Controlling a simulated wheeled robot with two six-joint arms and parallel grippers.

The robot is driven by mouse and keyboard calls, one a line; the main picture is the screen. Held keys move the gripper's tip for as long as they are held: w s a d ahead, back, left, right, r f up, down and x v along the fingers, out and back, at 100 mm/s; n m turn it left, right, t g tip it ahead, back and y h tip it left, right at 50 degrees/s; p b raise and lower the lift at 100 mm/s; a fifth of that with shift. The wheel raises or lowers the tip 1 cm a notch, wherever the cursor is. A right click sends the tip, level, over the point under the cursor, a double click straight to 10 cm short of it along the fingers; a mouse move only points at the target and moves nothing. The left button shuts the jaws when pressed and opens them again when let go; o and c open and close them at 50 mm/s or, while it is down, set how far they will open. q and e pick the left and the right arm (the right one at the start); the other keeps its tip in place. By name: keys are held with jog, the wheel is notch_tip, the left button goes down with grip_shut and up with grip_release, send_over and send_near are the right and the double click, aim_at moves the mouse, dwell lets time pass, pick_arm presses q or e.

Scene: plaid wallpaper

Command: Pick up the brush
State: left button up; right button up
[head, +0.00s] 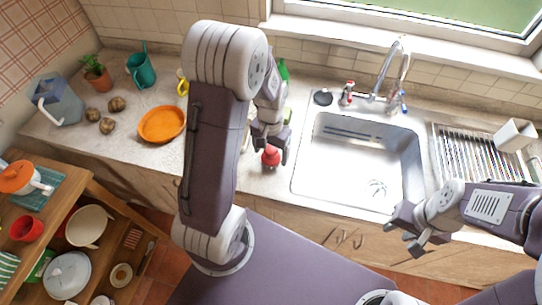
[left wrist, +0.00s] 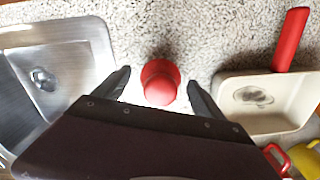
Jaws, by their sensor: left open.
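A small red, rounded thing (head: 271,155) stands on the counter just left of the sink. It also shows from above in the left wrist view (left wrist: 160,80). It may be the brush, but I cannot tell for sure; no bristles show. My left gripper (head: 271,143) is open and points down at it. In the left wrist view its two fingertips (left wrist: 156,83) are on either side of the red thing, with a gap on each side. My right gripper (head: 405,232) looks open and empty in front of the sink's right part.
The steel sink (head: 335,165) is right of the red thing. A cream pan (left wrist: 228,82) with a red handle and a yellow cup (left wrist: 306,158) are close by on the other side. An orange plate (head: 162,124) and a teal watering can (head: 141,70) stand farther left.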

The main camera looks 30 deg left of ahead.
pick_arm(q)
jog(key=shift+f, duration=0.75)
jog(key=shift+w+a+f, duration=0.1)
jog(key=shift+w+f, duration=0.1)
jog(key=shift+f, duration=0.1)
jog(key=shift+s+r, duration=0.1)
jog(key=shift+s, duration=0.05)
jog(key=c, duration=1.5)
